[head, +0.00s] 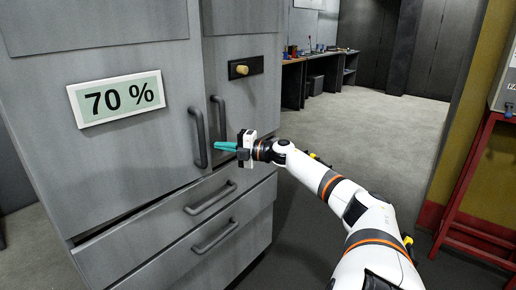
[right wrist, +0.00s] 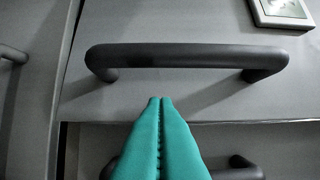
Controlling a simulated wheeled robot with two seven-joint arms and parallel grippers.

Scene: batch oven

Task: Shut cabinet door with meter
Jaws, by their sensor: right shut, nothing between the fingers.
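The grey cabinet door with the meter (head: 150,160) fills the left of the head view. Its meter (head: 117,98) reads 70 %, and a corner of it shows in the right wrist view (right wrist: 284,10). A dark gap shows below the door's lower edge; how far the door stands open is hard to tell. Its dark bar handle (head: 198,137) lies across the right wrist view (right wrist: 190,55). My right gripper (head: 217,146) has its teal fingers together and empty. Their tips (right wrist: 160,100) appear beside the handle, not around it. I cannot tell whether they touch the door. My left gripper is not in view.
The neighbouring cabinet door has its own handle (head: 218,122) and a brass knob (head: 242,69). Drawers with bar handles (head: 211,198) lie below. A red stand (head: 470,190) is at the right. Open floor (head: 370,125) lies behind my right arm, with a workbench (head: 318,65) at the back.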

